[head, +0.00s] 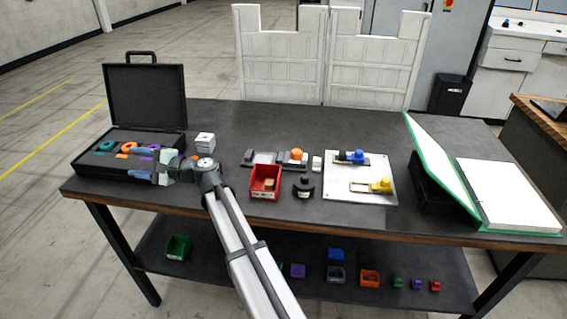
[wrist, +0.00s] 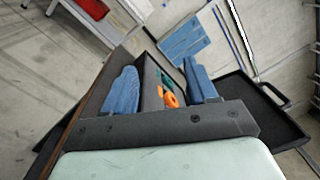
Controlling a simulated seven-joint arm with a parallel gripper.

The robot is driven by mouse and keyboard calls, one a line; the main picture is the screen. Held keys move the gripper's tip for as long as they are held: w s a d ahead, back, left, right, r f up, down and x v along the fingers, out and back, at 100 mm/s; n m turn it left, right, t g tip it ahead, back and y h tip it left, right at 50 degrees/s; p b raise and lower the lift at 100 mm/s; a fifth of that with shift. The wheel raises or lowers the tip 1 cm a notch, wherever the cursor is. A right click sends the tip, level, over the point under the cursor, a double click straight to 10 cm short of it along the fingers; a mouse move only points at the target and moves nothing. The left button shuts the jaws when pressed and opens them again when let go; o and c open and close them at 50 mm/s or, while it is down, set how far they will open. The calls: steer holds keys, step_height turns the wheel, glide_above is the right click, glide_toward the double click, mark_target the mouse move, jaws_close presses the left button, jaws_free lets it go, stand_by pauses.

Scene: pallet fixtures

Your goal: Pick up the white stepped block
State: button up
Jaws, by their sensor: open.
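A small white block (head: 205,142) stands on the table just right of the black case; its stepped shape is too small to make out. Another small white piece (head: 316,163) stands mid-table, and I cannot tell for certain which is the stepped block. My gripper (head: 139,164) is open and empty, over the front right part of the open case (head: 90,166), left of and nearer than the first white block. In the wrist view, my gripper's blue fingers (wrist: 160,72) are spread, with an orange ring (wrist: 171,99) seen between them. Neither white piece is recognisable there.
The case holds several coloured parts, and its lid (head: 145,95) stands up behind. A red bin (head: 265,182), a dark notched piece (head: 303,188) and a white board (head: 360,192) with parts lie to the right. A green-edged binder (head: 445,155) is at the far right.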

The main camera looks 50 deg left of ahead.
steer(key=w+d+n+t+h, duration=0.1)
steer(key=w+d+t, duration=0.2)
steer(key=w, duration=1.3)
steer(key=w+d+n+t+h, duration=0.1)
steer(key=w+d+t, duration=0.25)
steer(key=w, duration=1.35)
steer(key=w+d+n+t+h, duration=0.1)
steer(key=w+d+t+h, duration=0.2)
steer(key=w, duration=1.3)
steer(key=w+d+r+m+t+h, duration=0.1)
steer(key=d+r+m+t+h, duration=0.3)
steer(key=d+m+h, duration=0.8)
steer(key=m+y, duration=0.3)
glide_above(318, 159)
steer(key=shift+g, duration=0.25)
steer(key=f, duration=0.8)
steer(key=shift+s+a+f, duration=0.1)
steer(key=shift+a+f, duration=0.25)
steer(key=f, duration=0.4)
steer(key=shift+d, duration=0.4)
steer(key=shift+f, duration=0.55)
jaws_close()
